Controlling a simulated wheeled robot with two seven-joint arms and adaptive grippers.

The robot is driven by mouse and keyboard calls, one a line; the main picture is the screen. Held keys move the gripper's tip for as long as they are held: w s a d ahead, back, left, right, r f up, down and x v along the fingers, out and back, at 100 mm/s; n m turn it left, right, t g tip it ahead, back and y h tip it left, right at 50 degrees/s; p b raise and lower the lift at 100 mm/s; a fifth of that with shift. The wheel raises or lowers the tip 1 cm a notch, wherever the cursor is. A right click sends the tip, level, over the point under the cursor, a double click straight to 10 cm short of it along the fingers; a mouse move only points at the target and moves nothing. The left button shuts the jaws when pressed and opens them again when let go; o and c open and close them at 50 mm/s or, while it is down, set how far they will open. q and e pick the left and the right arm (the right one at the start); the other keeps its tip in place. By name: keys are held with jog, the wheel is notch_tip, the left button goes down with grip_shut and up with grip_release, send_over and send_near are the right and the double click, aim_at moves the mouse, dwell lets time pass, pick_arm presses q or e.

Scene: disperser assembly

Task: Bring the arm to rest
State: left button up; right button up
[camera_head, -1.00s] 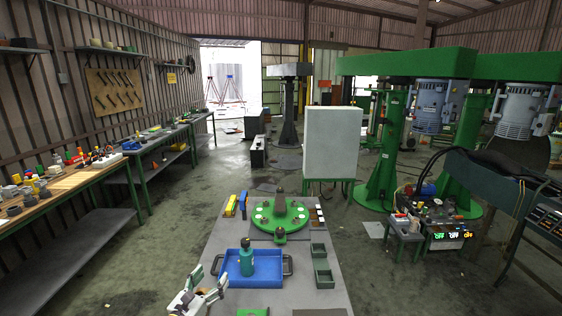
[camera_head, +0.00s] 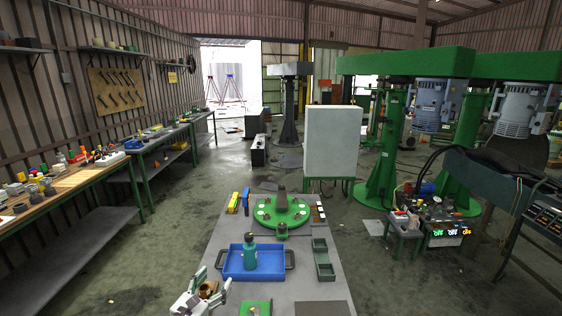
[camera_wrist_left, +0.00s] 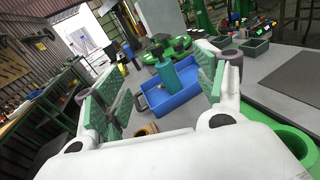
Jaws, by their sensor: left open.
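My left gripper (camera_head: 210,293) is at the front left edge of the grey table, open and empty. In the left wrist view its two green-padded fingers (camera_wrist_left: 165,90) stand wide apart. Beyond them the blue tray (camera_wrist_left: 187,104) shows with a teal bottle (camera_wrist_left: 169,72) upright in it. In the head view the teal bottle (camera_head: 249,255) stands in the blue tray (camera_head: 272,276), apart from the gripper. My right gripper is not in view.
A green round fixture (camera_head: 281,211) sits farther back on the table. Green bins (camera_head: 324,272) stand to the right of the tray. A black mat (camera_head: 322,308) and a green plate (camera_head: 255,308) lie at the front. A brown ring-shaped item (camera_wrist_left: 147,130) is close below the gripper.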

pick_arm(q)
jog(key=s+d+f+m+g, duration=0.35)
jog(key=s+m, duration=0.25)
jog(key=m, duration=0.3)
jog(key=s+d+f+m+g, duration=0.35)
jog(key=s+m, duration=0.25)
jog(key=m, duration=0.3)
jog(key=s+a+f+m+g+y, duration=0.1)
jog(key=s+a+m+g+y, duration=0.25)
jog(key=s+m, duration=0.4)
jog(key=s+a+f+m+g+y, duration=0.25)
jog(key=s+a+m, duration=0.25)
jog(key=s+m, duration=0.25)
jog(key=s+f+g+b, duration=0.1)
jog(key=s+f+b, duration=0.15)
jog(key=f, duration=1.65)
jog(key=s+f+b, duration=0.1)
jog(key=f+b, duration=0.2)
jog(key=f, duration=1.5)
jog(key=s+a+f+b, duration=0.2)
jog(key=s+f, duration=0.8)
jog(key=f, duration=0.2)
jog(key=s+a+f+g+b, duration=0.1)
jog(key=s+a+f+b, duration=0.1)
jog(key=s+f, duration=0.9)
notch_tip(320, 180, down, 2)
jog(key=shift+s+a, duration=0.3)
jog(key=shift+a, duration=0.35)
